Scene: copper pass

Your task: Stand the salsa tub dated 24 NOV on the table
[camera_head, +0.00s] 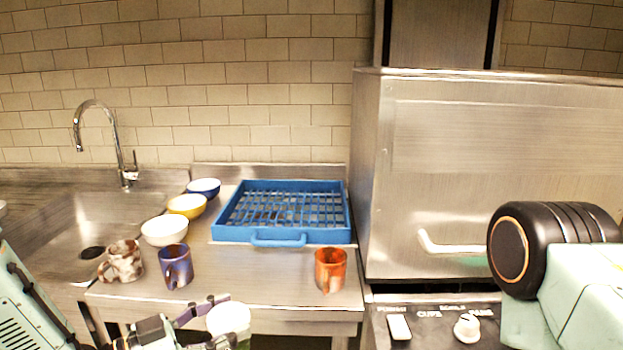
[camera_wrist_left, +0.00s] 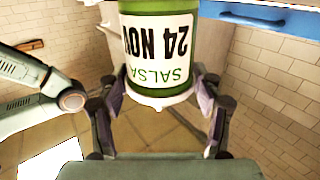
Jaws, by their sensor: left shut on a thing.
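The salsa tub (camera_wrist_left: 158,50) fills the upper middle of the left wrist view. It is green with a white label reading SALSA and 24 NOV, and the lettering is upside down in that picture. In the head view its round white top (camera_head: 229,318) shows at the bottom edge, in front of the table. My left gripper (camera_wrist_left: 160,88) is shut on the tub, with one finger on each side. The steel table (camera_head: 250,284) stands just beyond it. My right gripper is out of the head view; only part of that arm shows at the right.
A blue rack (camera_head: 281,239) sits at the table's back. An orange mug (camera_head: 330,270), a purple mug (camera_head: 176,266) and a brown-white mug (camera_head: 121,262) stand near the front. White (camera_head: 164,231), yellow (camera_head: 186,206) and blue (camera_head: 204,188) bowls are by the sink. The front middle is clear.

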